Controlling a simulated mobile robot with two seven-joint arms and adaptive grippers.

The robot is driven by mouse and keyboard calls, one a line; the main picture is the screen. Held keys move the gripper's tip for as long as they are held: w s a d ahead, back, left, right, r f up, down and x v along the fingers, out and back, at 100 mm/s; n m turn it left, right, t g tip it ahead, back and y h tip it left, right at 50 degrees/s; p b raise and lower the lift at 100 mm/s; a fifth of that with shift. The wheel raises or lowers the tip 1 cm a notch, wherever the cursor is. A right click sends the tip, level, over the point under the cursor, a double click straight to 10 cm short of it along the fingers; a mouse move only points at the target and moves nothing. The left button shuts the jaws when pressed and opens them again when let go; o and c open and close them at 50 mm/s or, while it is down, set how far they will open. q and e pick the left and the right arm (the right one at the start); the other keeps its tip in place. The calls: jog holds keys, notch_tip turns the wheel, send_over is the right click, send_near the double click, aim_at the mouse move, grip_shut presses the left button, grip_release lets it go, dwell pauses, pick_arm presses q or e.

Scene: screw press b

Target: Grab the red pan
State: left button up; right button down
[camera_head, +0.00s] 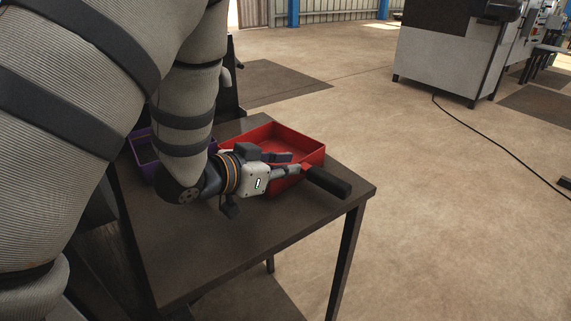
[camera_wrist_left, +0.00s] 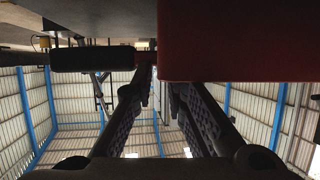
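The red pan (camera_head: 312,152) is a shallow, rectangular red tray with a black handle (camera_head: 328,181) at its front right corner. It sits on the dark table. My left gripper (camera_head: 291,164) is at the pan's near side, just left of the handle, with its fingers apart. In the left wrist view the two fingers (camera_wrist_left: 163,82) show a gap between them. The red pan (camera_wrist_left: 235,40) fills the upper right there and the handle (camera_wrist_left: 90,59) is at upper left. Whether a finger touches the pan is unclear. My right gripper is not in view.
A purple tray (camera_head: 137,136) stands at the table's left, partly hidden by my left arm. The front of the dark table (camera_head: 215,255) is bare. A grey machine (camera_head: 440,62) stands far back right, with a cable on the open floor.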

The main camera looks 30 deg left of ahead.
pick_arm(q)
jog(key=shift+w+d, duration=0.1)
jog(key=shift+w, duration=0.05)
grip_shut()
